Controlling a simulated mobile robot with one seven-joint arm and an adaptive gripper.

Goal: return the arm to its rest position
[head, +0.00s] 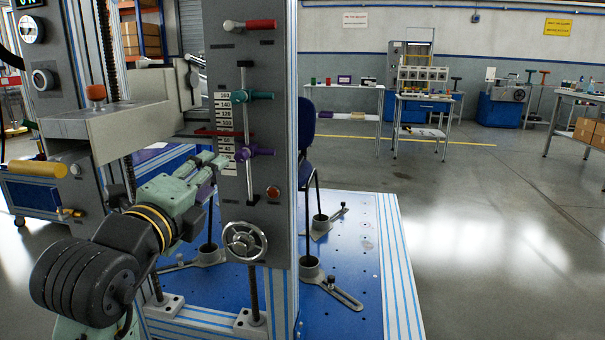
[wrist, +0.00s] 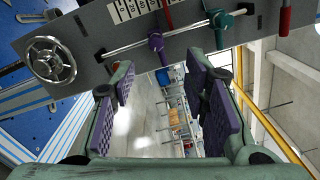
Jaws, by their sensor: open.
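My gripper (head: 218,163) has a green body and sits in front of the grey panel (head: 270,205) of the test machine, at the left side of its slot. Its jaws (wrist: 160,75) are open and hold nothing. In the wrist view, the purple-padded fingers stand apart, with free space between them. The purple handle (head: 257,152) on the slot is just right of the fingertips in the head view. It shows above the gap between the fingers in the wrist view (wrist: 157,42). I cannot tell whether a finger touches it. My arm reaches up from the lower left.
A teal handle (head: 250,96) and a red handle (head: 250,25) are higher on the panel. A handwheel (head: 244,242) and a red button (head: 273,192) are lower. A blue perforated base plate (head: 350,290) lies below. Open floor (head: 480,240) is to the right.

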